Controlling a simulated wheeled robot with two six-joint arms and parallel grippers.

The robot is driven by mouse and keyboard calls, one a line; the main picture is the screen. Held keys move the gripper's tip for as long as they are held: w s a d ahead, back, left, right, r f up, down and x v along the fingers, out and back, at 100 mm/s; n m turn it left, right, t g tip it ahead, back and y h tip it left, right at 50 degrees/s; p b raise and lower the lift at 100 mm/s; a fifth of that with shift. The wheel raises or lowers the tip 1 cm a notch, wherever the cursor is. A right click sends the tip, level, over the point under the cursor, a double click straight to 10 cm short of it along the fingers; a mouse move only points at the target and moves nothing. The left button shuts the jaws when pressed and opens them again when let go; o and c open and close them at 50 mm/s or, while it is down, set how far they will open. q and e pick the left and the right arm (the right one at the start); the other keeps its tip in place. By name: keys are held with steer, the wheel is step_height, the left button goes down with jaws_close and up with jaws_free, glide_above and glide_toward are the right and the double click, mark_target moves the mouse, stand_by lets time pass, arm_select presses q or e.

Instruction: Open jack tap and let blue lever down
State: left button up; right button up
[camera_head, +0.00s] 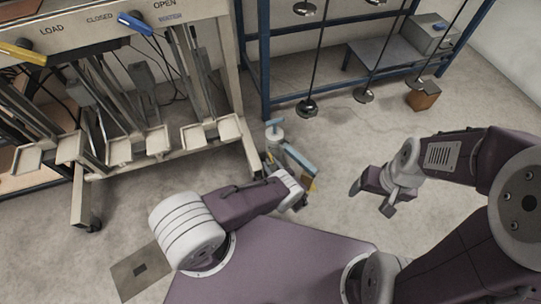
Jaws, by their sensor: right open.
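The blue lever (135,24) is on the lever frame (232,60) at upper left, its blue handle near the top panel beside the OPEN label. A small device that looks like the jack (274,133) stands on the floor right of the frame's foot, with a pale blue bar (298,157). Its tap cannot be made out. My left gripper (299,200) is low beside the jack, partly hidden by its own wrist; I cannot tell whether it touches it or how its jaws stand. My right gripper (371,198) is open and empty above bare floor, right of the jack.
A yellow lever (22,52) is at the far left of the frame, near LOAD. Pale foot pedals (210,132) stick out low. A blue rack (264,62) with hanging weights (307,108) and a brown block (423,96) stand behind. Floor is clear at centre right.

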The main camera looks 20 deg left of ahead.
arm_select(q)
steer(key=s+d+m+t+h, duration=0.1)
steer(key=s+d+m, duration=0.1)
steer(key=s+d, duration=0.15)
steer(key=shift+h, duration=0.3)
steer(key=b+x, duration=0.1)
steer(key=x, duration=0.2)
steer(key=b+x, duration=0.2)
steer(key=x, duration=0.1)
steer(key=d+b+x, duration=0.1)
steer(key=x, duration=0.2)
steer(key=shift+w+f, duration=0.3)
steer(key=shift+f, duration=0.15)
steer(key=shift+r, duration=0.1)
steer(key=shift+c, duration=0.3)
jaws_close()
steer(key=shift+w+d+b, duration=0.1)
steer(key=shift+b, duration=0.35)
steer(key=n+g+y+b, duration=0.1)
steer(key=b, duration=0.2)
steer(key=n+g+y+b, duration=0.1)
steer(key=n+b, duration=0.1)
steer(key=b, duration=0.2)
steer(key=n+g+y+b, duration=0.1)
steer(key=g+b, duration=0.1)
steer(key=b, duration=0.2)
steer(key=shift+w+d+n+y, duration=0.3)
steer(key=shift+w+d+y, duration=0.05)
steer(key=shift+y, duration=0.05)
